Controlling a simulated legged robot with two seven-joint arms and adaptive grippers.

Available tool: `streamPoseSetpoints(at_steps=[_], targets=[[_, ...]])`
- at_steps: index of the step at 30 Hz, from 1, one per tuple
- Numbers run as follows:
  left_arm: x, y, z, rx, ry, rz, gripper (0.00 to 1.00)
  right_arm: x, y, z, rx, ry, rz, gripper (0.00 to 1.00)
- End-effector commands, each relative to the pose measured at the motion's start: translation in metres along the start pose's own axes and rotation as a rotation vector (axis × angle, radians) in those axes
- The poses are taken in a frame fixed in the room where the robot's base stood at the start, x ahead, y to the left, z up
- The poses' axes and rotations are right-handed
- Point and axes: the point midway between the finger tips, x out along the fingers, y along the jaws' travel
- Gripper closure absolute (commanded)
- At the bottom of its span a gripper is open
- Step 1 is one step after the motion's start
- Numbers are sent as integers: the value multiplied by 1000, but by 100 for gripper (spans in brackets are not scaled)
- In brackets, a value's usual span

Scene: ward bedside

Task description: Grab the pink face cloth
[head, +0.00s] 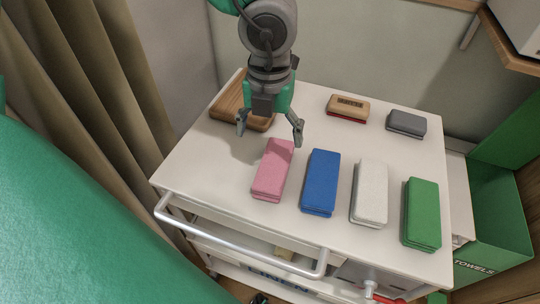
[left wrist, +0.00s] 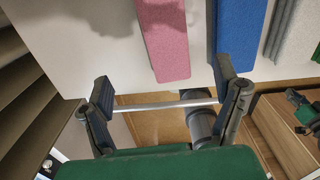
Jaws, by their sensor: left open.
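The pink face cloth (head: 272,170) is a folded block lying on the white cart top, leftmost in a row of cloths. My left gripper (head: 270,134) is open and empty, above the cart top just behind the far end of the pink cloth. In the left wrist view the pink cloth (left wrist: 166,40) lies beyond the spread fingers of the left gripper (left wrist: 166,98), apart from them. Its upper end is cut off there. My right gripper is not in view.
A blue cloth (head: 321,182), a white cloth (head: 370,192) and a green cloth (head: 422,213) lie right of the pink one. A wooden tray (head: 229,103), a wooden-backed brush (head: 347,107) and a grey block (head: 407,123) are behind. A rail (head: 235,236) runs along the cart front.

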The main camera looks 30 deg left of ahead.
Motion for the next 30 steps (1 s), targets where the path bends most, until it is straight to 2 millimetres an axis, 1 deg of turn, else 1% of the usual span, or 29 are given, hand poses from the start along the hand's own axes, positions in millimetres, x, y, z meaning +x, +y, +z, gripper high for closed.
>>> streamPoseSetpoints(at_steps=[1, 4, 6, 11, 13, 18, 20, 24, 30], targets=[[14, -1, 0, 4, 2, 5, 17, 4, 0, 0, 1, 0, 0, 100], [31, -2, 0, 4, 1, 6, 17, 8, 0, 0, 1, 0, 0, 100], [38, -1, 1, 4, 1, 4, 17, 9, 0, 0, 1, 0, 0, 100], [48, 4, 2, 4, 1, -2, 17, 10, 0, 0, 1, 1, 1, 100], [56, 4, 3, 4, 2, -2, 17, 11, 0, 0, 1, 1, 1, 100], [83, 4, 6, 4, 3, -3, 17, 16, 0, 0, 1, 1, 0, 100], [91, 3, 6, 4, 2, -2, 17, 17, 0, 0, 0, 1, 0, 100], [98, 1, 6, 4, 0, -3, 17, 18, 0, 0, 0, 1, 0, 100], [97, -1, 5, 4, -2, -1, 17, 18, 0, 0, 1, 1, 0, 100]])
